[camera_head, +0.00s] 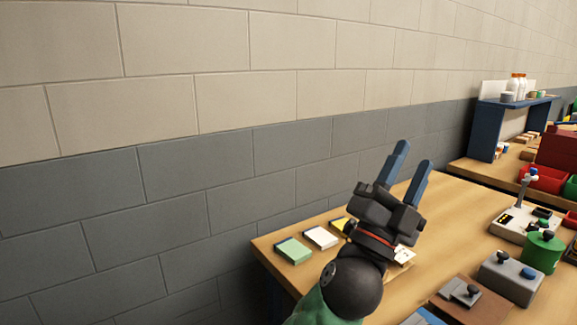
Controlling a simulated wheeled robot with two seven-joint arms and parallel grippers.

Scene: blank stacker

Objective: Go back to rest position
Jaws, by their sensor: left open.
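My left gripper (411,158) is raised above the wooden table, its two blue fingers pointing up and slightly right. The fingers are apart with nothing between them. Its dark wrist and green arm come up from the bottom of the view and hide part of the table. My right gripper is not in view.
A green block (293,250), a white block (320,237) and a partly hidden yellow block (340,223) lie along the left of the table (460,205). A grey box (510,278) and green cylinder (542,252) stand at right. A block wall (220,160) runs behind.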

